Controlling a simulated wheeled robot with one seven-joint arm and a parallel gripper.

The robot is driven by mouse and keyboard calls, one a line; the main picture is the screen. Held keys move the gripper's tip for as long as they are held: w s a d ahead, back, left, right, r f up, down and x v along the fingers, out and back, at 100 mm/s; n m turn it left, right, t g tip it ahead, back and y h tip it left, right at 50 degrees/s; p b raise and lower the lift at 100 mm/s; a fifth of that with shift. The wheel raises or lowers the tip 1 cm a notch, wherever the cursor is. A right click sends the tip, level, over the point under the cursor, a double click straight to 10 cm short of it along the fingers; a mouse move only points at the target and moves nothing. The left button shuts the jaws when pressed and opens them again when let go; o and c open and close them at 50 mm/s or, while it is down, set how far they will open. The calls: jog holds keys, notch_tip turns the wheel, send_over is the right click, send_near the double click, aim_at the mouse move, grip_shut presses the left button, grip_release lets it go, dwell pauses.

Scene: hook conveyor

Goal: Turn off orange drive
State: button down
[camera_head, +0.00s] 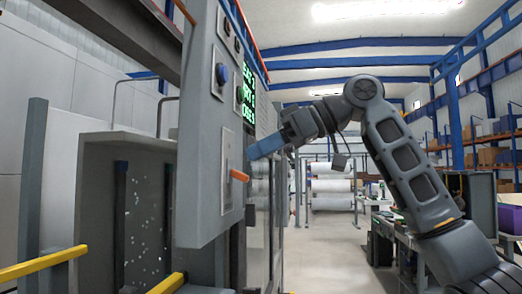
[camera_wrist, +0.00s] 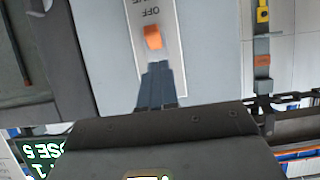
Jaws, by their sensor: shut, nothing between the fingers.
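The orange drive handle (camera_head: 239,175) sticks out from a pale plate (camera_head: 227,178) on the side of a grey control cabinet. It also shows in the wrist view (camera_wrist: 153,37), where upside-down lettering "OFF" (camera_wrist: 150,11) stands on the plate just above it in the picture. My gripper (camera_head: 254,153), with blue fingers, is above and slightly right of the handle in the head view. The fingers are shut and empty, pointing toward the cabinet. In the wrist view the fingertips (camera_wrist: 158,66) are close below the handle, with a small gap in the picture.
The grey cabinet (camera_head: 205,130) carries a blue knob (camera_head: 221,75) and green displays (camera_head: 247,88). Yellow rails (camera_head: 40,263) and a grey bin-like enclosure stand at the left. The aisle floor (camera_head: 325,235) behind is clear. A workbench stands at the right.

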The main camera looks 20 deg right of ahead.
jog(key=b+v, duration=0.1)
jog(key=v, duration=0.6)
jog(key=shift+d, duration=0.2)
jog(key=shift+s+r, duration=0.15)
